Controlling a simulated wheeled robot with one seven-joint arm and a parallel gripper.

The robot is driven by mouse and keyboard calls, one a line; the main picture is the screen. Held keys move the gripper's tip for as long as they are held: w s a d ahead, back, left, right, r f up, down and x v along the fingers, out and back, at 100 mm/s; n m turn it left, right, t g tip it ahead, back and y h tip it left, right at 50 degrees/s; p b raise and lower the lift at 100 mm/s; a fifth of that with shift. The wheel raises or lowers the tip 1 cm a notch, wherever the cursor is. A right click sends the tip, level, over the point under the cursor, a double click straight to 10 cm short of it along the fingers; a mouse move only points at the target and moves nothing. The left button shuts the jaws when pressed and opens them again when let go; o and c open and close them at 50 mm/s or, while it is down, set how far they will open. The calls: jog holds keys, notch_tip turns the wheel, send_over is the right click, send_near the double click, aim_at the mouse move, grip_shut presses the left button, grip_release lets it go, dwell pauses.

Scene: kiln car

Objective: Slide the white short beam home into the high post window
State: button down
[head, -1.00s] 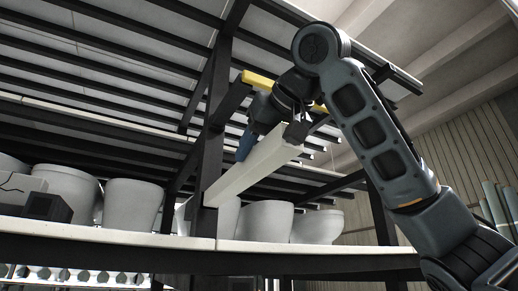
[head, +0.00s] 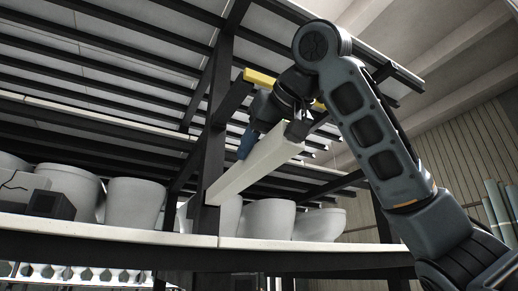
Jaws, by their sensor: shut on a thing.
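The white short beam (head: 252,168) slants across the head view, its lower left end against the dark post (head: 207,160). Whether that end is inside a window of the post or only beside it, I cannot tell. My gripper (head: 294,128) is shut on the beam near its upper right end. The fingertips are small and partly hidden by the wrist. The high post window itself is not clearly visible.
White ceramic bowls (head: 134,203) stand in a row on the pale shelf (head: 90,229) behind and below the beam. A yellow bar (head: 259,78) lies above, near my wrist. Dark slatted decks (head: 120,50) hang overhead. A dark box (head: 50,205) sits at the left.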

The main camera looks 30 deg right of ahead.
jog(key=shift+w+r, duration=0.15)
jog(key=shift+w, duration=0.05)
dwell(0.5)
jog(key=shift+w+p, duration=0.7)
jog(key=shift+w, duration=1.25)
jog(key=shift+w, duration=0.35)
jog(key=shift+w+p, duration=1)
jog(key=shift+w, duration=1)
jog(key=shift+w, duration=0.15)
jog(key=shift+w+p, duration=0.45)
jog(key=shift+w, duration=1.6)
jog(key=shift+w, duration=0.1)
